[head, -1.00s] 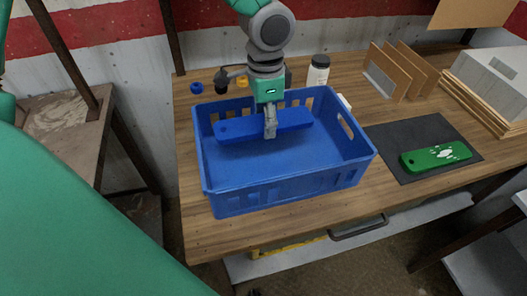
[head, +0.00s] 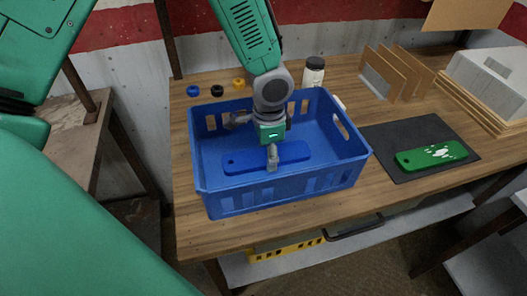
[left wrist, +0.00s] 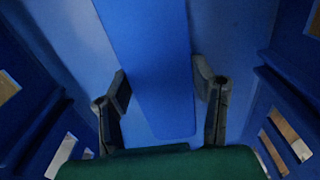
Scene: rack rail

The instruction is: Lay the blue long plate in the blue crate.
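The blue long plate (head: 238,161) is inside the blue crate (head: 281,195), low near its floor, lying lengthwise left to right. A small hole shows near its left end. I cannot tell whether it touches the crate floor. My left gripper (head: 272,158) reaches down into the crate, with its fingers on either side of the plate, right of its middle. My right gripper is not in view.
A dark mat with a green plate (head: 432,156) lies right of the crate. Behind are a white bottle with a dark cap (head: 313,72), brown upright dividers (head: 395,72) and small coloured rings (head: 217,90). The crate walls stand close around my left gripper.

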